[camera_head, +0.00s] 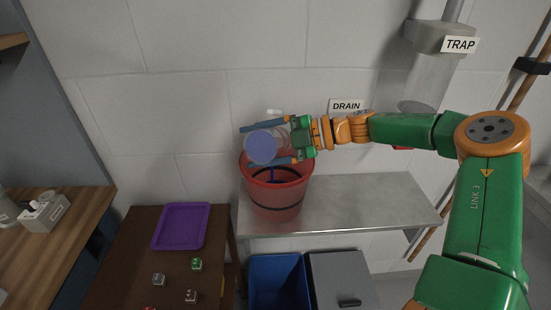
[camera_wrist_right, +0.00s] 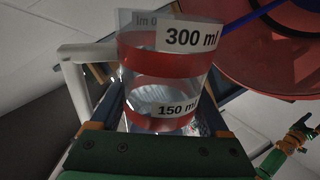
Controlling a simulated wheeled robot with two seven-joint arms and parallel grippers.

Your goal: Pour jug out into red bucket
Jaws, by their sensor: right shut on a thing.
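My right gripper (camera_head: 250,146) is shut on a clear jug (camera_head: 283,137), with one finger on each side of it. A round blue face of the jug shows between the fingers in the head view. In the right wrist view the jug (camera_wrist_right: 168,75) has red bands, "300 ml" and "150 ml" labels and a white handle. The jug is tilted over the red bucket (camera_head: 272,205). A thin blue stream (camera_head: 273,174) runs from the jug down into the bucket. The bucket also shows in the wrist view (camera_wrist_right: 265,75). My left gripper is out of view.
The bucket stands at the left end of a grey metal shelf (camera_head: 365,205); the shelf is bare to its right. A brown table (camera_head: 135,250) with a purple tray (camera_head: 181,227) and small cubes is at the left. A blue bin (camera_head: 277,280) stands below the shelf.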

